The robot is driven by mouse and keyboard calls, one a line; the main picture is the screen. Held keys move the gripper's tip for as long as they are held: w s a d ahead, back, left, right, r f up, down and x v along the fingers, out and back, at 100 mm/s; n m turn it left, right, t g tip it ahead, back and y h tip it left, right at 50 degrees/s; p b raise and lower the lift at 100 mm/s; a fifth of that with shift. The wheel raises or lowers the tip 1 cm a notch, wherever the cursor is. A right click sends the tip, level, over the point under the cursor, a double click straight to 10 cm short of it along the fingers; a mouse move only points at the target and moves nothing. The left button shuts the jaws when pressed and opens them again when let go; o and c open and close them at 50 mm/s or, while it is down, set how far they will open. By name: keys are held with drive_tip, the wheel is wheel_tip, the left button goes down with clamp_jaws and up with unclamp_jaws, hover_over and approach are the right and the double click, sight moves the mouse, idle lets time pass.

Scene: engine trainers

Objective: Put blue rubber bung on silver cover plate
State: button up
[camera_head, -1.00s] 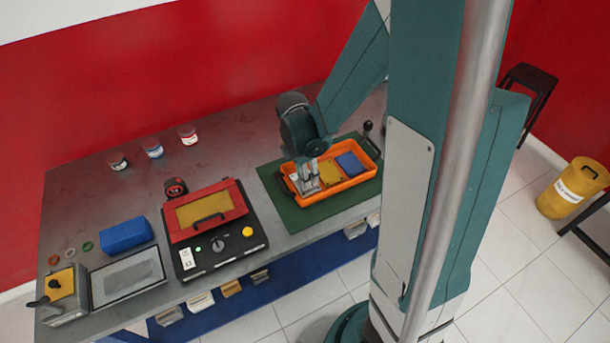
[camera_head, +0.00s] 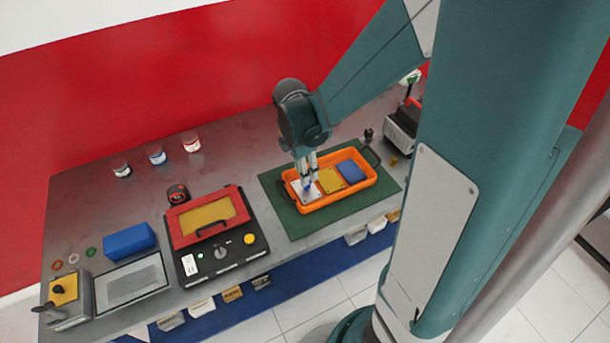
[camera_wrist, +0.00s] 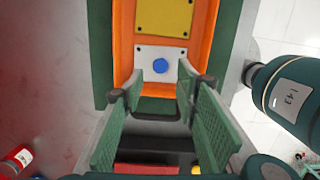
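The silver cover plate (camera_head: 301,194) lies flat in the left end of the orange tray (camera_head: 313,208). In the wrist view it is a pale plate (camera_wrist: 146,53) with small dark holes. The blue rubber bung (camera_head: 308,185) shows as a small blue spot below my fingertips, and in the wrist view as a round blue disc (camera_wrist: 160,66) resting on the plate, near its middle. My gripper (camera_head: 307,176) points down over the plate. In the wrist view its fingers stand apart on either side of the bung, with visible gaps and nothing held.
A yellow plate (camera_head: 328,180) and a blue plate (camera_head: 350,171) lie further along the tray, which stands on a green mat (camera_head: 277,187). A red-framed device (camera_head: 207,217) stands left of the mat. Small jars (camera_head: 157,155) stand at the back. Bare table lies between.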

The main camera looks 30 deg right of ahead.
drive_tip(key=shift+a+r+p, duration=0.15)
drive_tip(key=shift+r+p, duration=0.1)
drive_tip(key=shift+r, duration=1.1)
drive_tip(key=shift+a+r+p, duration=0.15)
drive_tip(key=shift+r+p, duration=0.05)
drive_tip(key=shift+r, duration=1.15)
drive_tip(key=s+a+r+m+t, duration=0.3)
drive_tip(key=s+r+m, duration=0.3)
drive_tip(key=r+m, duration=0.2)
drive_tip(key=s+a+r+m+t+y, duration=0.1)
drive_tip(key=s+a+r+m+t, duration=0.3)
drive_tip(key=s+r+m, duration=0.3)
drive_tip(key=m, duration=0.3)
drive_tip(key=shift+a+r+m, duration=0.2)
drive_tip(key=shift+r+m, duration=0.15)
drive_tip(key=shift+m, duration=0.05)
